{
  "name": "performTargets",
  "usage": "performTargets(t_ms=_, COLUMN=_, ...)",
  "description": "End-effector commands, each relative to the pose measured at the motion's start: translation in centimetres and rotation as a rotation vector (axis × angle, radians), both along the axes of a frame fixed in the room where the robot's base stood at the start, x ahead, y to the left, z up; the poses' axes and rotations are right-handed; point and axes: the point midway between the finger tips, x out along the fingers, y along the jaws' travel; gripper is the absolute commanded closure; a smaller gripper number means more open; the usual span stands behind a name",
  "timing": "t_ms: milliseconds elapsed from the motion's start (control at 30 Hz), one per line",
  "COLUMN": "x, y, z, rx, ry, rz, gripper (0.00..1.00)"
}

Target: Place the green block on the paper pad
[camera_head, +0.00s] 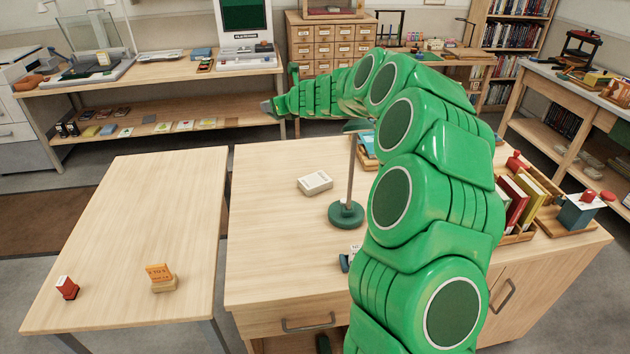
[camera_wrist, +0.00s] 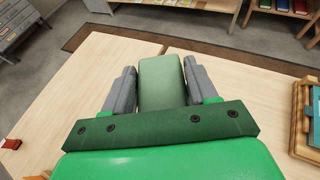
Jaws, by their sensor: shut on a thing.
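The green block (camera_wrist: 162,82) is held between the two grey fingers of my gripper (camera_wrist: 162,92) in the wrist view. In the head view my gripper (camera_head: 268,107) reaches left at the far end of my arm, above the back of the tables, and the block cannot be made out there. An off-white, flat, thick pad, seemingly the paper pad (camera_head: 315,183), lies on the right-hand table (camera_head: 275,240), below and to the right of my gripper in the picture. Its top looks bare apart from a small grey mark. I cannot make it out in the wrist view.
A green lamp (camera_head: 346,214) stands just right of the pad. The left table (camera_head: 130,235) holds a red stamp (camera_head: 67,288) and an orange-and-wood block (camera_head: 160,278) near its front. Books (camera_head: 520,200) stand at the right. A narrow gap separates the tables.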

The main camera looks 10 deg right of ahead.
Motion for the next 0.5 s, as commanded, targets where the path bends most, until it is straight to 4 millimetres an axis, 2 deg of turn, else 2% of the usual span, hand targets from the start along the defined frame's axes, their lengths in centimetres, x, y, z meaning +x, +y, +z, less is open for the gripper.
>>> performTargets(t_ms=33, x=0.4, y=-1.7, z=0.7, rx=-0.004, ry=-0.003, rz=-0.029, gripper=0.74)
performTargets(t_ms=67, x=0.6, y=-2.6, z=1.1, rx=-0.003, ry=-0.003, rz=-0.046, gripper=0.8)
performTargets(t_ms=100, x=0.9, y=-3.7, z=1.5, rx=-0.002, ry=-0.002, rz=-0.066, gripper=0.8)
performTargets(t_ms=500, x=2.5, y=-12.8, z=4.0, rx=-0.003, ry=0.0, rz=-0.205, gripper=0.8)
